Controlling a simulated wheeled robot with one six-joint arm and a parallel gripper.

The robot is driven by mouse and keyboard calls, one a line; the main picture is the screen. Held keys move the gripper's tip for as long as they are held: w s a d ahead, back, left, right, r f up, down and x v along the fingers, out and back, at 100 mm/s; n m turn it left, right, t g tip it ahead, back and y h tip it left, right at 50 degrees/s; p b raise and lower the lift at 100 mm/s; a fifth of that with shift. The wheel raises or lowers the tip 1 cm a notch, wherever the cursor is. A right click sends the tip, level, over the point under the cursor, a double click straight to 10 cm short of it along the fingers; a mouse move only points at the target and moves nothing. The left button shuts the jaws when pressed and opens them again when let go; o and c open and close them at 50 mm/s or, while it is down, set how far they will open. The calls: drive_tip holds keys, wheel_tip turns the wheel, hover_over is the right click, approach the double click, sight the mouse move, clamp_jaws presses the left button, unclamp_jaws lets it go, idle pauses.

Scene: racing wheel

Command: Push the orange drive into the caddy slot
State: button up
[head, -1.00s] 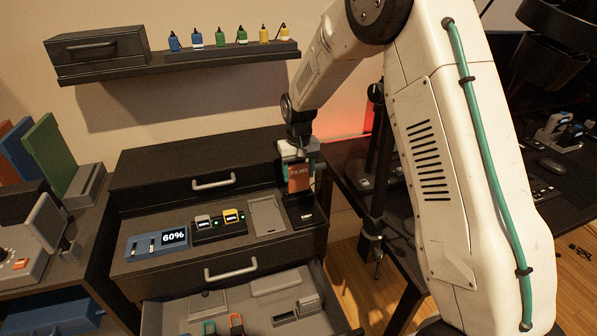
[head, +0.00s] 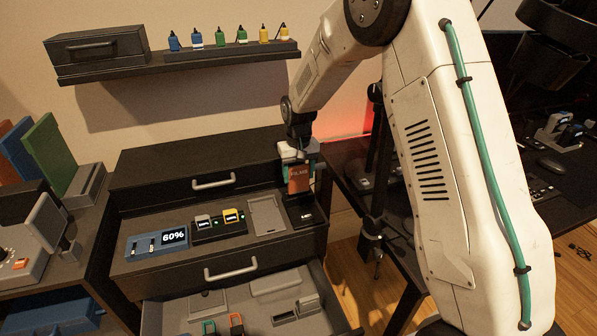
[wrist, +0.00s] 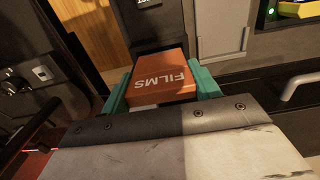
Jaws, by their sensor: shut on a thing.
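The orange drive (head: 299,184), lettered FILMS, is upright at the right end of the cabinet top. The black caddy (head: 305,214) is right below it, with a small white label on its front. My gripper (head: 302,168) is shut on the drive from above. In the wrist view the teal fingertips of my gripper (wrist: 160,88) press on both sides of the drive (wrist: 158,80). The dark caddy (wrist: 160,48) shows just beyond the drive. The drive's lower end and the slot opening are hidden, so I cannot tell how deep it sits.
A grey flat plate (head: 266,216) lies left of the caddy, then a dock with grey and yellow cartridges (head: 219,224) and a blue 60% display (head: 157,243). An open drawer (head: 250,305) juts out below. A wall shelf (head: 178,66) is above. A dark desk stands at right.

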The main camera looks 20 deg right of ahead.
sight(299, 192)
drive_tip(key=shift+f, duration=1.8)
drive_tip(key=o, duration=1.2)
drive_tip(key=shift+c, duration=0.2)
wheel_tip(299, 192, up, 8)
drive_tip(key=shift+f, duration=0.1)
drive_tip(key=s+d+r, duration=0.1)
drive_tip(key=s+r, duration=0.5)
drive_tip(key=s, duration=0.8)
drive_tip(key=s+d+r+t, duration=0.1)
drive_tip(key=s+r, duration=0.5)
drive_tip(key=s, duration=0.8)
drive_tip(key=s+d+r, duration=0.1)
drive_tip(key=s+r, duration=0.5)
drive_tip(key=s, duration=0.8)
drive_tip(key=shift+r, duration=0.35)
